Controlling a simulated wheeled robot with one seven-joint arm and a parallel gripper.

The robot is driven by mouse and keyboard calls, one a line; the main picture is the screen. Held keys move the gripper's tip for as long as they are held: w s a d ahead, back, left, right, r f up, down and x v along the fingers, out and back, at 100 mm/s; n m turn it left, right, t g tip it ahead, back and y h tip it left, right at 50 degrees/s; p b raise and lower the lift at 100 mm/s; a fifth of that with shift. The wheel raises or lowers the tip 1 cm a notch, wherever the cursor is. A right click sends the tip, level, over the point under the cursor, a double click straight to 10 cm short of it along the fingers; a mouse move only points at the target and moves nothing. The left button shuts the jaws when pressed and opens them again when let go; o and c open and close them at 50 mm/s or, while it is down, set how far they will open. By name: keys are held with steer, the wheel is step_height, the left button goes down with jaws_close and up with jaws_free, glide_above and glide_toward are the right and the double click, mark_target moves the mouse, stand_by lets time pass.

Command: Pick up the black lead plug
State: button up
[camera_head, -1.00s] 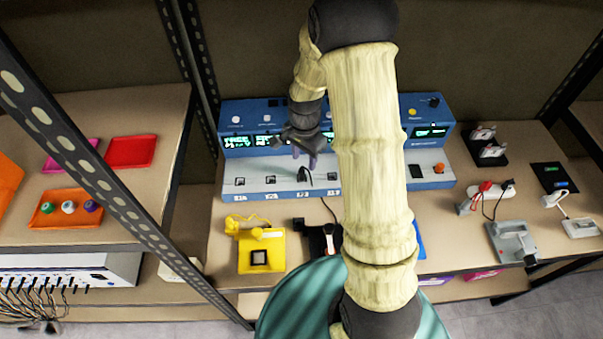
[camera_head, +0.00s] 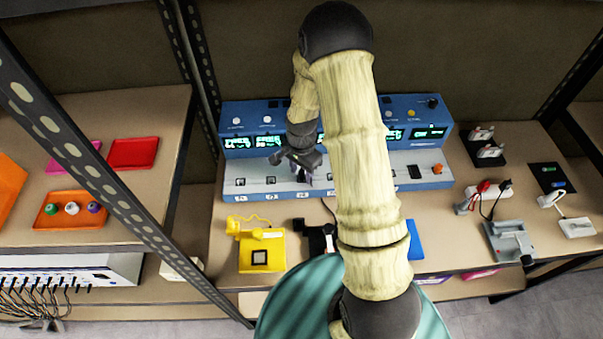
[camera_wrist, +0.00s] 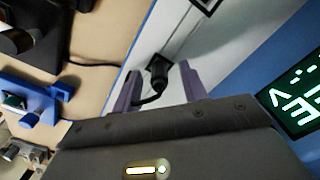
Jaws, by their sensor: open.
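The black lead plug (camera_wrist: 158,72) stands in a socket on the blue and white device, with its black cable bending away from it. It shows in the wrist view. My gripper (camera_wrist: 158,84) is open, with one purple-grey finger on each side of the plug. I cannot tell whether either finger touches it. In the head view my gripper (camera_head: 303,174) is over the white sloping front of the device (camera_head: 345,180), and it mostly hides the plug there.
A yellow fixture (camera_head: 262,250) and a black fixture (camera_head: 318,238) stand on the bench in front of the device. A blue fixture (camera_wrist: 33,97) is beside the black one. Lit green displays (camera_wrist: 298,95) are close to my gripper. Grey testers stand at the right.

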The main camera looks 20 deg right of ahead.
mark_target(302, 171)
steer(key=shift+f, duration=0.25)
stand_by(0.3)
steer(key=shift+d, duration=0.1)
steer(key=shift+c, duration=1.3)
jaws_close()
steer(key=shift+r, duration=0.1)
step_height(302, 171, up, 10)
steer(key=shift+f+b, duration=0.1)
steer(key=shift+b, duration=0.45)
